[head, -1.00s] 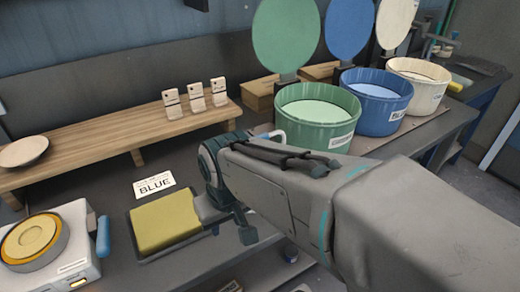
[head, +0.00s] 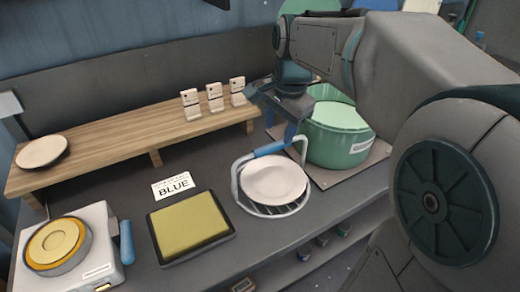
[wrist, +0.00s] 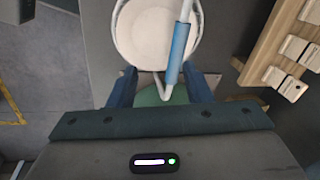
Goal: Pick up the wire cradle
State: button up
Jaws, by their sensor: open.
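The wire cradle (head: 237,187) is a white wire basket with a tall handle that has a blue grip (head: 268,149). It stands on the dark counter right of the yellow pad and holds a white plate (head: 274,178). My gripper (head: 289,136) is at the handle, pointing down, open and empty. I cannot tell whether a finger touches the handle.
A green bin (head: 340,135) stands close to the cradle's right. A wooden shelf (head: 120,138) with a plate (head: 42,151) and domino-like blocks (head: 214,97) runs behind. A yellow pad (head: 188,226), a BLUE card (head: 173,186) and a white device (head: 95,250) lie left.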

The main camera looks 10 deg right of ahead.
aim_at(270, 146)
jog(key=w+f+m, duration=0.1)
jog(key=f, duration=0.2)
jog(key=w+f, duration=0.2)
jog(key=f, duration=0.2)
jog(key=w+f+m, duration=0.1)
jog(key=w+f, duration=0.1)
jog(key=f, duration=0.2)
jog(key=shift+w+a+f+m, duration=0.1)
jog(key=shift+w+a+m, duration=0.15)
jog(key=shift+a+m, duration=0.1)
jog(key=shift+f, duration=0.25)
dwell(0.4)
grip_shut()
